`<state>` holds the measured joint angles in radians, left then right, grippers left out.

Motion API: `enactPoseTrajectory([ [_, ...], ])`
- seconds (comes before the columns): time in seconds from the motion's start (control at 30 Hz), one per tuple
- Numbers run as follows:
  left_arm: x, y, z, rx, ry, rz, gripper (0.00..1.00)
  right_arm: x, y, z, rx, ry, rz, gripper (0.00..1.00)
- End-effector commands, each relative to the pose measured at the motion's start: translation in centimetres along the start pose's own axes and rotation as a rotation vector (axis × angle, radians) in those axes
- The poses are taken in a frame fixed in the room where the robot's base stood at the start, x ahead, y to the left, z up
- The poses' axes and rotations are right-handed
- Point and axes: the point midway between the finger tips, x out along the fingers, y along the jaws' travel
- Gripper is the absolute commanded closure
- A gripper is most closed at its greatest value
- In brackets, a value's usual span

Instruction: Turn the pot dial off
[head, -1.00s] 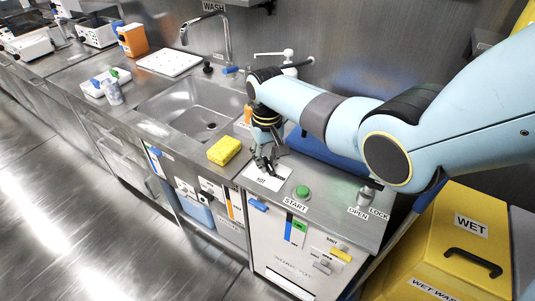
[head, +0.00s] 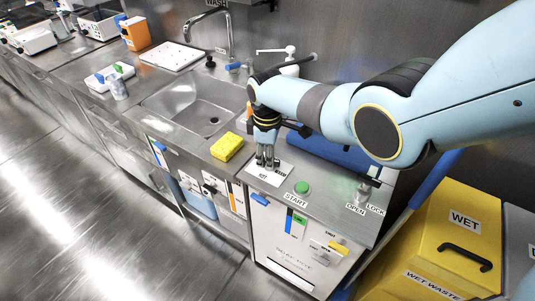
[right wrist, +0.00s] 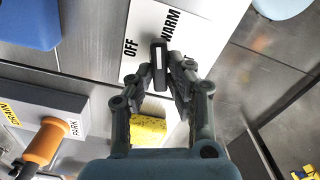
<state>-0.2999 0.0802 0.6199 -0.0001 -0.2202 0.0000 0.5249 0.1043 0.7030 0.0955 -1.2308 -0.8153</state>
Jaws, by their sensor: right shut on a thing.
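The pot dial (right wrist: 159,66) is a black bar knob with a white line, seen in the right wrist view. It stands on a white label plate (right wrist: 141,36), which also shows in the head view (head: 264,179). The knob's far end points between the OFF (right wrist: 130,47) and WARM (right wrist: 172,25) labels, a little nearer WARM. A third label is mostly hidden by a finger. My right gripper (head: 266,165) points down at the plate, its fingers shut on the dial from both sides. In the head view the fingers hide the dial. My left gripper is out of view.
A green START button (head: 302,187) and a lock knob (head: 363,192) are on the same steel top. A yellow sponge (head: 227,148) lies left of the plate, beside the sink (head: 190,105). A yellow wet-waste bin (head: 445,230) stands at the right.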

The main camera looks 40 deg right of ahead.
Motion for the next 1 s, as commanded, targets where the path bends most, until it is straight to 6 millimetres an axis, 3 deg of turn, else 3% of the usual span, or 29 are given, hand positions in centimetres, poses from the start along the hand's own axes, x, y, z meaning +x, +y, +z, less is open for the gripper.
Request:
enactPoseTrajectory([
  [1.0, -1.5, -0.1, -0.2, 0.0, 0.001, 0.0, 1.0, -0.1, -0.5, 0.2, -0.949, 0.001, 0.001, 1.0],
])
